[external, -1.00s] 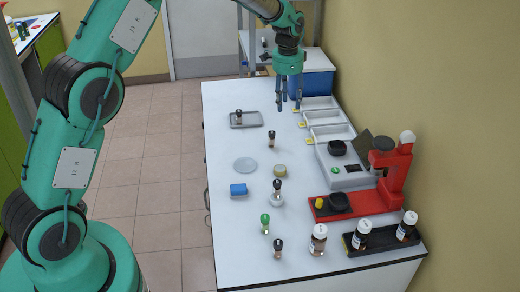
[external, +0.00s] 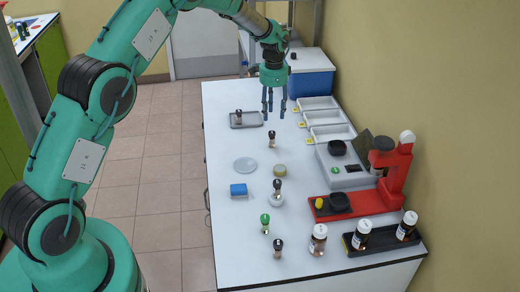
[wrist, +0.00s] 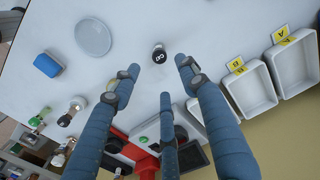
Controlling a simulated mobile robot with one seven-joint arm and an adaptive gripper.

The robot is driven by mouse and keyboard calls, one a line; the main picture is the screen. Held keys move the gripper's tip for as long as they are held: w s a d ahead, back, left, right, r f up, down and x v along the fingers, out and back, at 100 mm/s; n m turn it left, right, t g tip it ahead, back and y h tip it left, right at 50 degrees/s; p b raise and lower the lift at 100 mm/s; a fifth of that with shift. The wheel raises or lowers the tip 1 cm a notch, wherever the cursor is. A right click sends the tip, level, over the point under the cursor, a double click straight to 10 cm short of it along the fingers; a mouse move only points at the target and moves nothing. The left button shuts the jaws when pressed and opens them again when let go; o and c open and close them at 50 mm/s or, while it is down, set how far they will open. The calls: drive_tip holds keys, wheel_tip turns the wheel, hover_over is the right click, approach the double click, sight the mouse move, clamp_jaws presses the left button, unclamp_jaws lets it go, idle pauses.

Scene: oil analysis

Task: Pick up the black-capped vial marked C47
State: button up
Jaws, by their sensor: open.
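A small black-capped vial (external: 271,141) stands upright on the white table, below and slightly toward the camera from my gripper. In the wrist view this vial (wrist: 159,55) shows from above, just beyond the fingertips. Its cap bears white lettering that looks like C47, though it is small. My gripper (external: 273,108) is open and empty above the table, its fingers pointing down. In the wrist view the three fingers of my gripper (wrist: 160,80) are spread apart and do not touch the vial.
White bins (external: 325,117) line the right side, beside a grey instrument (external: 340,178) and a red device (external: 395,178). A clear dish (external: 245,165), yellowish jar (external: 280,170), blue block (external: 238,190) and green-capped vial (external: 265,223) stand nearer. Table around the near vial is clear.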

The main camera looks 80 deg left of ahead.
sight(272, 139)
drive_tip(key=shift+f, duration=4.2)
drive_tip(key=shift+f, duration=0.1)
drive_tip(key=shift+s+f, duration=0.1)
drive_tip(key=shift+f, duration=2.4)
clamp_jaws()
